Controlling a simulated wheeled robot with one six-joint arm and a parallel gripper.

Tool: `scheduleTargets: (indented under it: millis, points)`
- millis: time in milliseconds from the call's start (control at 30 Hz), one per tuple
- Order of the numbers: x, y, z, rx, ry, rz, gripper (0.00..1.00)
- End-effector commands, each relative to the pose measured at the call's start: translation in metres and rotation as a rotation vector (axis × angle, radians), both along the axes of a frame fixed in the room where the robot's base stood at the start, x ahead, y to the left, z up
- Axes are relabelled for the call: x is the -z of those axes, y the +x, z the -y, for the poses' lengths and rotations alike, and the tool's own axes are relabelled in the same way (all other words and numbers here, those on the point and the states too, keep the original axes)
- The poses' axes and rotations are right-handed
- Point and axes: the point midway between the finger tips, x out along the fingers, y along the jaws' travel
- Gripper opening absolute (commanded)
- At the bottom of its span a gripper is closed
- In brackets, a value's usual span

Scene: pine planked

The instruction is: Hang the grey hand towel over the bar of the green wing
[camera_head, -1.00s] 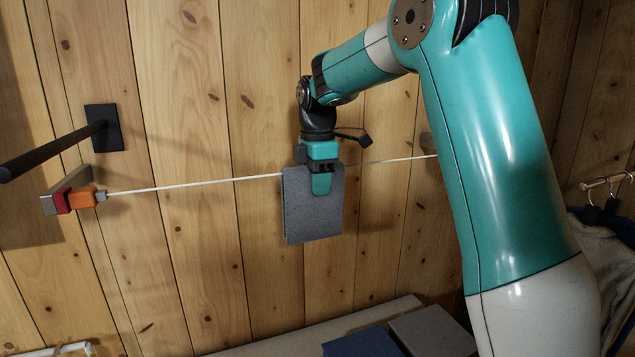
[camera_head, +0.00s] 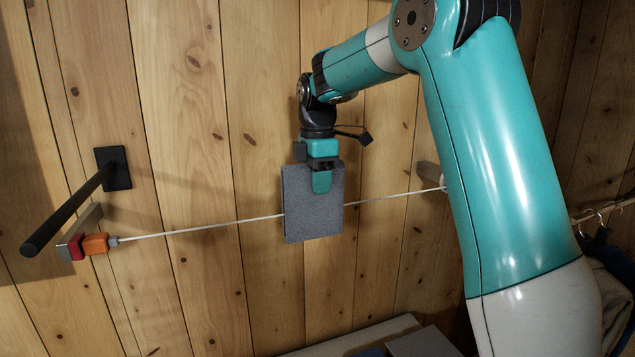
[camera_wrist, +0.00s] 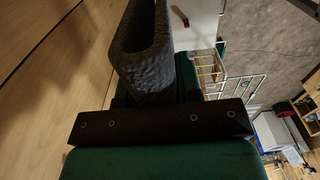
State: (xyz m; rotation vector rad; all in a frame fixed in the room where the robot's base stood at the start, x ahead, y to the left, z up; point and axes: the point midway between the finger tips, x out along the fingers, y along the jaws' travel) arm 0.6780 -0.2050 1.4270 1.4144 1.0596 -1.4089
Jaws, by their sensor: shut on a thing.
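The grey hand towel (camera_head: 312,222) hangs folded from my gripper (camera_head: 321,180), which is shut on its upper part. The towel is in front of the plank wall and hides part of a white cord behind it. I cannot tell whether they touch. In the wrist view the towel (camera_wrist: 142,55) shows as a dark folded loop beyond the gripper. Rack rails show there to the right: a cream set (camera_wrist: 208,72) and a pale green set (camera_wrist: 243,90), perhaps the green wing. No rack shows in the head view.
The white cord (camera_head: 200,228) runs along the wall from an orange and red end fitting (camera_head: 92,244). A black bar (camera_head: 68,212) sticks out of the wall at left. Clothes on hangers (camera_head: 603,270) are at right. A pale surface (camera_head: 350,338) lies below.

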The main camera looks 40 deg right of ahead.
Motion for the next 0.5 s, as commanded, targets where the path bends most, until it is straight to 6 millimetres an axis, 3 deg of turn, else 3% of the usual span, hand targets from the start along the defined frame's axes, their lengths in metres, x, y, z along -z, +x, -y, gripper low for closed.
scheduleTargets:
  millis: [100, 500]
  points:
    - [-0.022, 0.0, 0.0, 0.0, 0.0, 0.001, 0.19]
    - [-0.066, 0.001, 0.0, 0.0, -0.001, 0.003, 0.19]
